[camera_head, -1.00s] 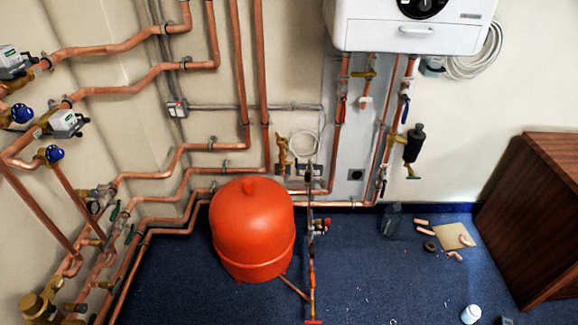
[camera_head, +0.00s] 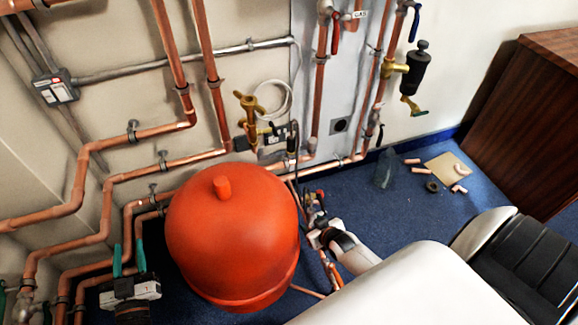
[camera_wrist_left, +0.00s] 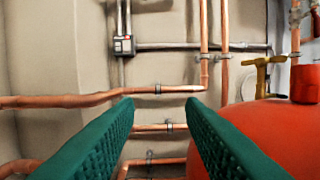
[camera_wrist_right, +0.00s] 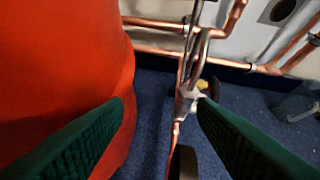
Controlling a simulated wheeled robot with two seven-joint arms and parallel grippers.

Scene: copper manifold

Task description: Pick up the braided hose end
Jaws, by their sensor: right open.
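A slim grey hose (camera_head: 293,150), likely the braided hose, hangs upright near a brass valve (camera_head: 250,108). In the right wrist view a curved grey hose (camera_wrist_right: 201,50) runs down between my fingers to a pale fitting; I cannot tell exactly where it ends. My right gripper (camera_wrist_right: 161,103) is open, its green fingers on either side of this hose and apart from it. In the head view its fingers are hard to make out beside the vessel. My left gripper (camera_head: 128,252) is open and empty left of the vessel; the left wrist view shows its fingers (camera_wrist_left: 161,101) before copper pipes.
The large orange vessel (camera_head: 232,235) stands between my grippers, very close to the right one's left finger. Copper pipes (camera_head: 70,205) line the wall. A brown cabinet (camera_head: 530,110) stands at right. Pipe offcuts and a cardboard piece (camera_head: 440,172) lie on the blue floor.

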